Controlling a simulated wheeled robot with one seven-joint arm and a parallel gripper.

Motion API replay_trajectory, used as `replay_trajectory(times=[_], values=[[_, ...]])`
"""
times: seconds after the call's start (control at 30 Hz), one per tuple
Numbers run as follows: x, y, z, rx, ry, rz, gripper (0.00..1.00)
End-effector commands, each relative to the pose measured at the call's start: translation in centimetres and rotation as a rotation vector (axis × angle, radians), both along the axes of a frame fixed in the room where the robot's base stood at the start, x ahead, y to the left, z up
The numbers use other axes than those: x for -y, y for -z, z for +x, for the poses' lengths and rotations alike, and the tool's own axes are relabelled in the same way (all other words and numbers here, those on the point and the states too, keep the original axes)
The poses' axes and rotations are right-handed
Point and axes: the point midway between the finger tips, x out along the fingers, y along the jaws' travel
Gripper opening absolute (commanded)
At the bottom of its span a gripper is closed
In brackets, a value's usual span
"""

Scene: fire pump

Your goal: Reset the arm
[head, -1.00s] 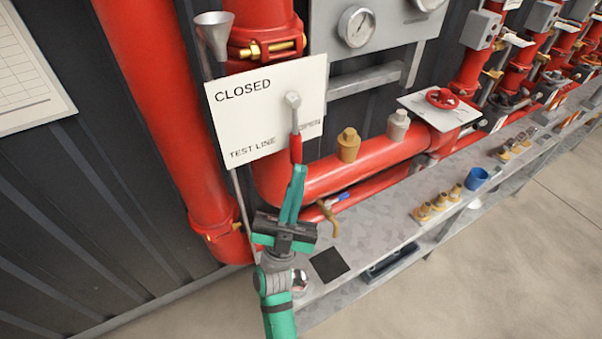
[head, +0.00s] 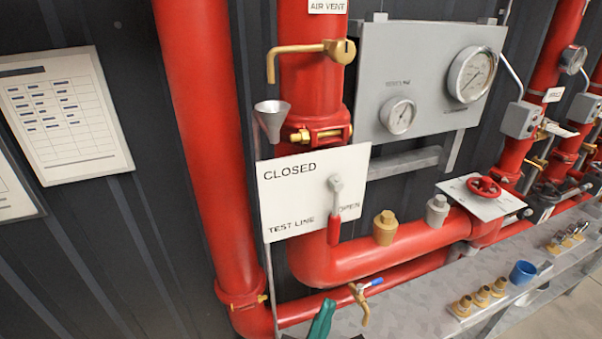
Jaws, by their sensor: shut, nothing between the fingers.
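Only the green fingertips of my gripper (head: 322,318) show, at the bottom edge of the head view. They are shut with nothing between them. The rest of my arm is out of the frame. The test line lever (head: 334,228) has a grey pivot and a red handle that hangs down. It is mounted on a white plate (head: 290,205) marked CLOSED and OPEN. My fingertips are below the lever in the picture and apart from it.
Red pipes (head: 205,130) stand before the dark wall. A brass tap with a blue handle (head: 362,295) is just right of my fingertips. The grey shelf (head: 420,305) holds brass fittings (head: 480,297) and a blue cup (head: 522,272).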

Motion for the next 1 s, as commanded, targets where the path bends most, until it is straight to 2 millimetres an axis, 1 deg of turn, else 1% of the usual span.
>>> replay_trajectory(times=[0.07,0.17,0.27,0.47,0.6,0.77,1.0], values=[[-0.3,0.4,-0.2,-0.019,-0.009,-0.003,0.0],[-0.9,1.6,-0.9,-0.077,-0.037,-0.014,0.0],[-1.7,3.4,-2.0,-0.172,-0.076,-0.03,0.0],[-2.9,7.4,-4.9,-0.395,-0.155,-0.055,0.0],[-3.7,10.1,-7.2,-0.553,-0.204,-0.059,0.0],[-4.5,13.0,-10.2,-0.737,-0.255,-0.057,0.0],[-5.5,16.8,-15.4,-1.015,-0.321,-0.035,0.0]])
